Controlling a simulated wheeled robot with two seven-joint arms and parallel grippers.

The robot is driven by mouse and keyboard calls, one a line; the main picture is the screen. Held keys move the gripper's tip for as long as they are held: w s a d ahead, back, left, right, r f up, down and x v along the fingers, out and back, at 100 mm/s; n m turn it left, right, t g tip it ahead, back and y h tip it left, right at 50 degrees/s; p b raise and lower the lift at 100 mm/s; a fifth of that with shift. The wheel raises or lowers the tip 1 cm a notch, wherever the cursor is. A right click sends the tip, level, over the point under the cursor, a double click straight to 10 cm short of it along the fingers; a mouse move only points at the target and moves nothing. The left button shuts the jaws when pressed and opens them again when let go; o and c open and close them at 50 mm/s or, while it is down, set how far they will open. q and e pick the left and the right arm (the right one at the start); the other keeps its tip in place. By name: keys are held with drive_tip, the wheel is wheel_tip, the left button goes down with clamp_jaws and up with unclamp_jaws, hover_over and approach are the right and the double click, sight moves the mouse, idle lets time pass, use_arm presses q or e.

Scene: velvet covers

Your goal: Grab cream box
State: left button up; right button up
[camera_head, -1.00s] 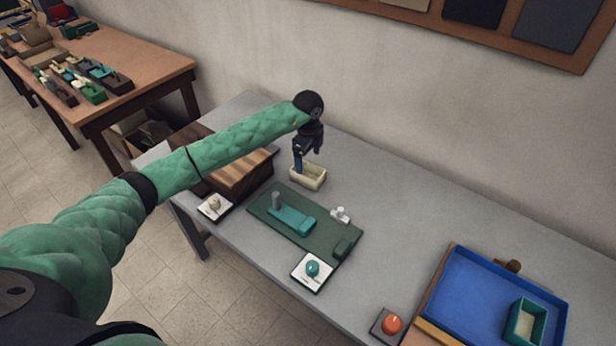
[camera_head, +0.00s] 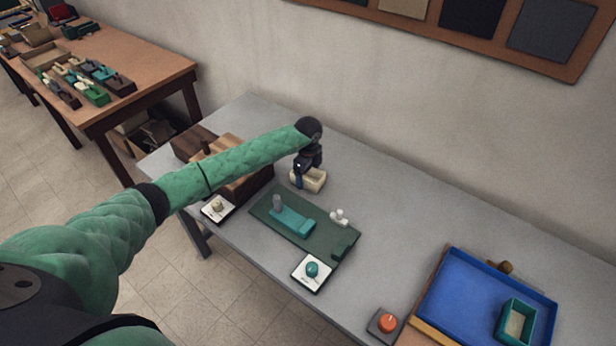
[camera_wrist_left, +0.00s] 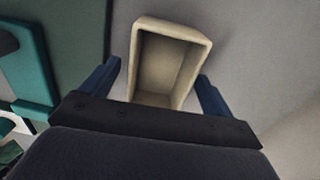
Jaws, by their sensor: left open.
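The cream box (camera_head: 312,181) is a small open-topped box on the grey table, behind the green board. In the left wrist view the cream box (camera_wrist_left: 168,62) looks empty, its opening facing the camera. My left gripper (camera_head: 305,180) is over the box, pointing down. In the left wrist view its blue fingers (camera_wrist_left: 160,85) are open, one on each side of the box. I cannot tell whether they touch its walls. My right gripper is not in view.
A green board (camera_head: 321,240) with a teal fixture lies in front of the box. Wooden blocks (camera_head: 243,186) stand to the left, under my arm. A blue tray (camera_head: 463,295) holding a teal box (camera_head: 502,322) is at the right. The table between is mostly clear.

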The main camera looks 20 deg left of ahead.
use_arm(q)
drive_tip(key=shift+f, duration=0.15)
drive_tip(key=shift+c, duration=0.2)
drive_tip(key=c, duration=1)
drive_tip(key=shift+c, duration=0.2)
